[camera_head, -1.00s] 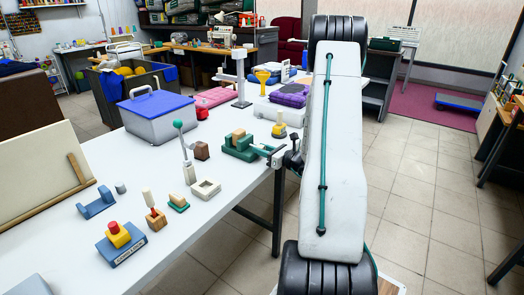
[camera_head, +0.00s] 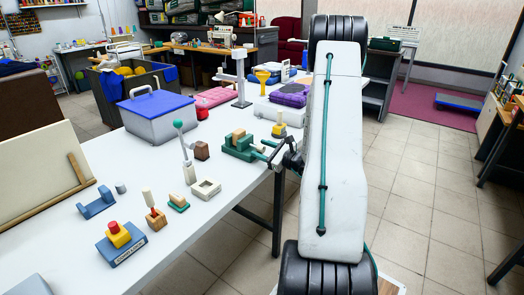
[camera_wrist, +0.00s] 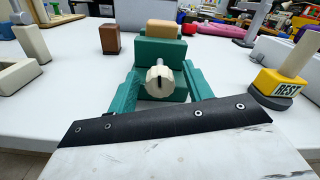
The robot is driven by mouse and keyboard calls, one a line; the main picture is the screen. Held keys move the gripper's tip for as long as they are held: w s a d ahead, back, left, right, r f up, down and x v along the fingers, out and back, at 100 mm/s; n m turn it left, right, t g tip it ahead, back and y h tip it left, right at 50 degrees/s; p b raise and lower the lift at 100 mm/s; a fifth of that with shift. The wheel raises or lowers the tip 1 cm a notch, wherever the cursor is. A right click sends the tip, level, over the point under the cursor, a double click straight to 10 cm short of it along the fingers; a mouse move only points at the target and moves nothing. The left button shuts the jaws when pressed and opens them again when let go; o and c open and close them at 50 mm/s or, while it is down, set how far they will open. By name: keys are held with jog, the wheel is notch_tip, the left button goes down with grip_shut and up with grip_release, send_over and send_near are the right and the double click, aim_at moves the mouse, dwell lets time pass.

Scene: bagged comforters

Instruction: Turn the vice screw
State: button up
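The green vice (camera_head: 238,151) stands on the white table near its right edge. A tan wooden block (camera_head: 238,134) sits at its jaws. In the wrist view the vice (camera_wrist: 153,48) faces me, with the block (camera_wrist: 165,28) on the far side and the off-white screw knob (camera_wrist: 159,80) pointing toward me. My gripper (camera_wrist: 164,76) is open, with one green finger on each side of the knob. Gaps show between the fingers and the knob.
A yellow block labelled REST (camera_wrist: 277,84) with a wooden peg is close on the right in the wrist view. A brown block (camera_wrist: 110,39) and a white hollow block (camera_head: 205,188) stand left of the vice. A blue-lidded box (camera_head: 158,112) is farther back.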

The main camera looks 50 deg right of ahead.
jog(key=shift+s, duration=0.1)
jog(key=s, duration=0.7)
jog(key=shift+s+d, duration=0.25)
jog(key=shift+d, duration=0.05)
